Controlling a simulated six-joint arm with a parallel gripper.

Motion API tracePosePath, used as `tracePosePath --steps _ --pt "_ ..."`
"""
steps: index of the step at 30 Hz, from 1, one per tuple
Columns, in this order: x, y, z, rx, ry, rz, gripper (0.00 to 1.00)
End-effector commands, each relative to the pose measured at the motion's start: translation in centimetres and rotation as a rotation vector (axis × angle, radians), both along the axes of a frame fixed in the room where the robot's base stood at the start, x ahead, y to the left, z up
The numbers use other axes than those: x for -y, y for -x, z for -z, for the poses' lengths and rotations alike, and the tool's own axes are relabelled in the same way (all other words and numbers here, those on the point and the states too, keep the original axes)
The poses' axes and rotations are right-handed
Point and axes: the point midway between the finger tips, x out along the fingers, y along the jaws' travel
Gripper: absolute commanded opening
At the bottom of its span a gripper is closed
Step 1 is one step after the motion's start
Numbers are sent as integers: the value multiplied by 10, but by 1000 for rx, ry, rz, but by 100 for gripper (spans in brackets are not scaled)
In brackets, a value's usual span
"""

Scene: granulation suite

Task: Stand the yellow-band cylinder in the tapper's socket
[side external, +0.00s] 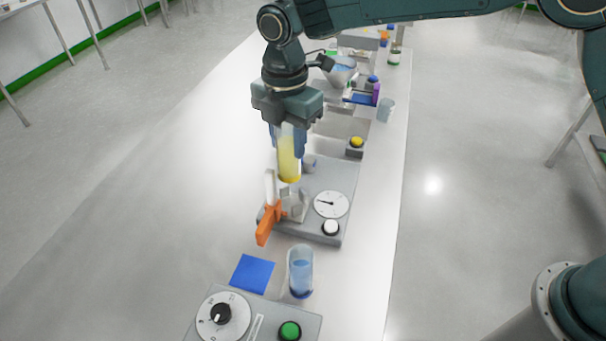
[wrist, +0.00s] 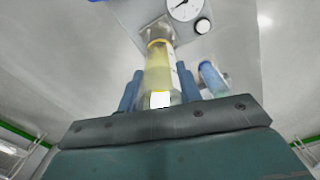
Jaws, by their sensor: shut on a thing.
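My gripper (side external: 288,140) is shut on the yellow-band cylinder (side external: 289,165), a clear tube with yellow contents and a yellow ring at its lower end. It hangs about upright between the blue fingers. The tapper (side external: 345,179) is a grey box with a white dial and a white button. Its socket (side external: 296,205), a pale bracket beside an orange lever (side external: 267,224), lies just below the cylinder's lower end, which appears to be above it. The wrist view shows the cylinder (wrist: 158,72) pointing toward the socket (wrist: 155,29); any contact there is unclear.
A blue-banded cylinder (side external: 301,270) stands near the tapper, beside a blue square (side external: 251,274). A grey box with a dial and green button (side external: 290,331) is at the front. The bench's left side is clear.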

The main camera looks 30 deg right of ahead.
Motion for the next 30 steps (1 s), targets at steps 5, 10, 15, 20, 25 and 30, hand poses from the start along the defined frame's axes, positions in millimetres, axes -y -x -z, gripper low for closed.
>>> tracePosePath --steps 5,10,15,20,25,30 --pt "0 0 6 -1 0 0 0" --pt "0 0 16 -2 1 1 0" --pt "0 0 27 -1 0 1 0" --pt "0 0 37 -1 0 1 0" --pt "0 0 45 -1 0 1 0" --pt "0 0 48 1 0 1 0"
